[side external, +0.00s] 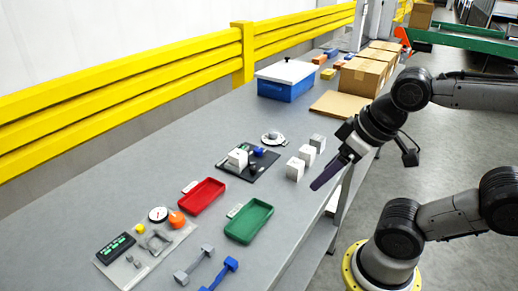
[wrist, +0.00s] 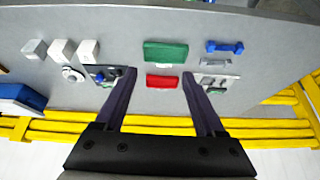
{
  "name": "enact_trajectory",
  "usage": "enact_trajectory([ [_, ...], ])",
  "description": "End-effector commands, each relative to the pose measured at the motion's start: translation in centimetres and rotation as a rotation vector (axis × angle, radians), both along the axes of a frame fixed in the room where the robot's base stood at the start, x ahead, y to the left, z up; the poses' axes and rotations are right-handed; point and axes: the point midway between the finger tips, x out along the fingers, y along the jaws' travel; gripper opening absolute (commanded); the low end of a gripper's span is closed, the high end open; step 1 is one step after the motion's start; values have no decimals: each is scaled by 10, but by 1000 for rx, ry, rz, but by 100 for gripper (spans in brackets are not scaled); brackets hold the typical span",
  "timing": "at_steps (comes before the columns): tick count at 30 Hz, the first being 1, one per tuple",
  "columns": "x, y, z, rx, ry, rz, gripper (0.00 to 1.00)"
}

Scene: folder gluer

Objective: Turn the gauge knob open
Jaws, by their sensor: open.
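A light panel (side external: 130,272) lies at the near left end of the table in the side view. It carries a round white dial gauge (side external: 158,214) with an orange round knob (side external: 177,219) beside it. I cannot tell how the knob is turned. In the wrist view the panel (wrist: 212,82) is partly hidden behind my right finger. My gripper (wrist: 158,72) is open and empty, its two long dark purple fingers spread wide. In the side view my gripper (side external: 320,182) hangs above the table's right edge, well apart from the panel.
A red tray (side external: 203,196), a green tray (side external: 249,220) and dumbbell-shaped parts, one grey (side external: 194,264) and one blue (side external: 220,273), lie around the panel. White blocks (side external: 296,169) and a black board (side external: 232,165) stand farther back. A yellow rail (side external: 120,105) runs behind the table.

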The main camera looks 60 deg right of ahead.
Motion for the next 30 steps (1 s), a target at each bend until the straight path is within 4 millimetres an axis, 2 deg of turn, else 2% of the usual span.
enact_trajectory([
  [2, -2, 0, 2, 29, 10, -54, 72],
  [5, 8, 0, 29, 85, -18, -154, 72],
  [8, 28, -2, 54, 136, -15, -258, 72],
  [14, 79, -14, 96, 220, 18, -477, 72],
  [18, 126, -32, 114, 271, 55, -645, 72],
  [21, 163, -49, 119, 301, 85, -764, 72],
  [25, 208, -77, 115, 332, 123, -908, 72],
  [30, 262, -121, 90, 359, 180, -1075, 72],
])
